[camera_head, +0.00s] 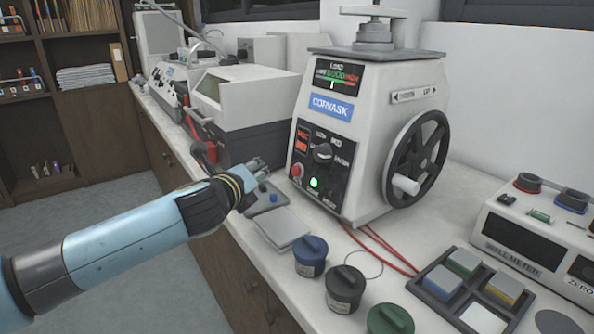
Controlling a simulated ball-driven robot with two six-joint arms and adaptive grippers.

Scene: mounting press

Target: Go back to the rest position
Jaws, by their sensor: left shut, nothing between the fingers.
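My left gripper (256,167) is at the end of the blue left arm that comes in from the left. It is shut and empty. It is in front of the white mounting press (345,130), left of its control panel and above the bench's front part. The press has a black knob (322,153), a red button (296,171), a lit green button (314,183) and a black handwheel (418,158) on its right side. A gap shows between the fingertips and the panel. My right gripper is not in view.
On the bench (270,285) stand a blue-lidded jar (310,258), a dark jar (344,289), a green-lidded jar (390,320), a grey pad (283,228) and a tray (440,297) of coloured blocks. A meter (530,240) is at right. Red cables lie by the press. Open floor (110,195) is at left.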

